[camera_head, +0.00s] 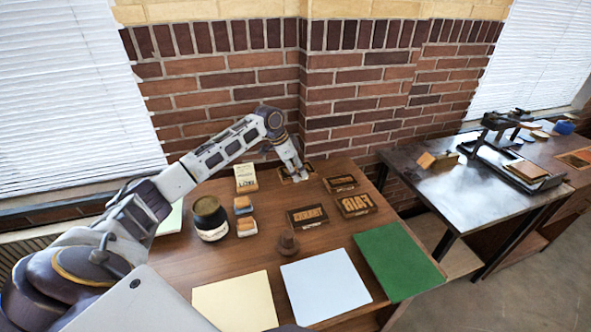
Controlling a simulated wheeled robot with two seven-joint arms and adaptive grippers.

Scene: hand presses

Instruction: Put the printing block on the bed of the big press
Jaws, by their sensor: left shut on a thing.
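My left gripper (299,174) is at the back of the brown wooden table (235,262), near the brick wall. It is shut on a small dark-edged block with a tan face (286,175), which is partly hidden by the fingers. I cannot tell whether this block touches the table. Other printing blocks with raised tan letters lie to the right: one at the back (341,183), one reading FAIR (356,205) and one nearer the front (307,216). A black press with a flat bed (508,168) stands on the dark table (435,189) at right. My right gripper is out of view.
A gap separates the tables.

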